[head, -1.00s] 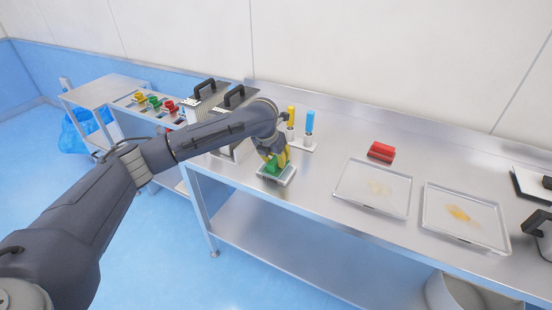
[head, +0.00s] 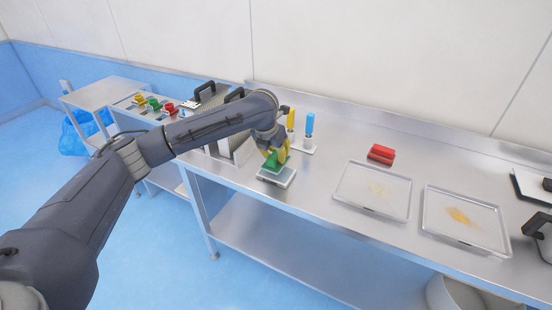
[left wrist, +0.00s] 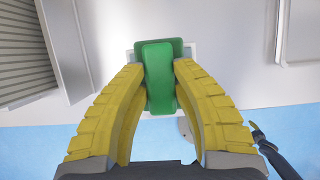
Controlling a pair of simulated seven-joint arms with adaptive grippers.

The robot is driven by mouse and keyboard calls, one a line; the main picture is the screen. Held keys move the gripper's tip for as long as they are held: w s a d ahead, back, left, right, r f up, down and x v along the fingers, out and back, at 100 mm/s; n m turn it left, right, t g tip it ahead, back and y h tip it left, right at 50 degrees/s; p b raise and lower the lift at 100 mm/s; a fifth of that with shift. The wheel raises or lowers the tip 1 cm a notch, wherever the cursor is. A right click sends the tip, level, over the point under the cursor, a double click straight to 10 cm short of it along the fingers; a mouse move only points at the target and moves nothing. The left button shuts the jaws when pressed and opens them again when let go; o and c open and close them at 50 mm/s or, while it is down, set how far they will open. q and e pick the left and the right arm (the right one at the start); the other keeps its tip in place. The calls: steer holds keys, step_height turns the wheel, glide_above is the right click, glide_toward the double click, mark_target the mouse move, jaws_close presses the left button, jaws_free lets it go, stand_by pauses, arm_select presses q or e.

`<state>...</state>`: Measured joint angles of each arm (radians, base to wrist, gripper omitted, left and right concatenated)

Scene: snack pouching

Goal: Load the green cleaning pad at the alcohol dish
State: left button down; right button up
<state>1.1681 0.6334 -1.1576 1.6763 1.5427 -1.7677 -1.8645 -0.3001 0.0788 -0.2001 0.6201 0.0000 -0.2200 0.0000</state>
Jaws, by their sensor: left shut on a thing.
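The green cleaning pad (head: 275,160) is held between the yellow fingers of my left gripper (head: 278,152). In the left wrist view the pad (left wrist: 159,78) stands between the two fingertips of the gripper (left wrist: 160,80), which is shut on it. The pad is just above the small square dish (head: 277,176) near the table's front left edge. The dish's pale rim (left wrist: 189,50) shows behind the pad in the left wrist view. Whether liquid lies in the dish is hard to tell.
Yellow (head: 291,118) and blue (head: 310,123) upright handles stand behind the dish. A red block (head: 381,153) lies to the right. Metal boxes with black handles (head: 204,93) stand left.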

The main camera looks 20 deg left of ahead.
mark_target(276, 154)
arm_select(q)
steer(key=shift+r, duration=1.9)
steer(key=shift+n, duration=0.3)
